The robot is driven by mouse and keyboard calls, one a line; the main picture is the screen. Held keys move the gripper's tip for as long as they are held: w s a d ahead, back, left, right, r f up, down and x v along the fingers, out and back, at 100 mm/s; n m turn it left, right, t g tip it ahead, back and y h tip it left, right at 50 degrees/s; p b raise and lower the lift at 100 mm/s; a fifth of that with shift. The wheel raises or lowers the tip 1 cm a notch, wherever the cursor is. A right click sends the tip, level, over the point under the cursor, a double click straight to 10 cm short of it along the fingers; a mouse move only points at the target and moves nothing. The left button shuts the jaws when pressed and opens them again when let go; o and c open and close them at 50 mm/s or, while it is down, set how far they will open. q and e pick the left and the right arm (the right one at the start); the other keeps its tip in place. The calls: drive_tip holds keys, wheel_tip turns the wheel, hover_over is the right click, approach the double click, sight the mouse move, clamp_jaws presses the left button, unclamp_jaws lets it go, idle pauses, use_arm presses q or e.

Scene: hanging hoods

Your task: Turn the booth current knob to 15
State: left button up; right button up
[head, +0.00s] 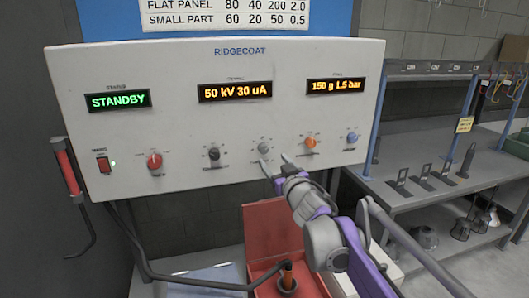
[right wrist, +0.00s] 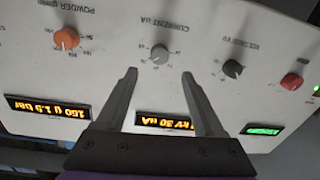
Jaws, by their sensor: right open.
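The current knob is a small grey knob (head: 264,147) on the white RIDGECOAT panel (head: 215,185). It also shows in the right wrist view, upside down, as a grey knob (right wrist: 159,54) labelled CURRENT uA. The middle display (head: 235,92) reads 50 kV 30 uA. My right gripper (head: 274,160) is open and empty, just below and slightly right of the knob in the head view. In the right wrist view its fingertips (right wrist: 160,72) are spread to either side of the knob, which appears beyond them; contact cannot be told. My left gripper is not in view.
Neighbouring knobs are black (head: 214,154) on the left and orange (head: 310,142) on the right. A red box (head: 272,235) stands below; a grey bench (head: 440,182) is at right.

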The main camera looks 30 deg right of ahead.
sight(265, 150)
drive_tip(key=w, duration=0.3)
drive_tip(key=w+d+p, duration=0.1)
drive_tip(key=w, duration=0.3)
drive_tip(key=shift+d, duration=0.2)
clamp_jaws()
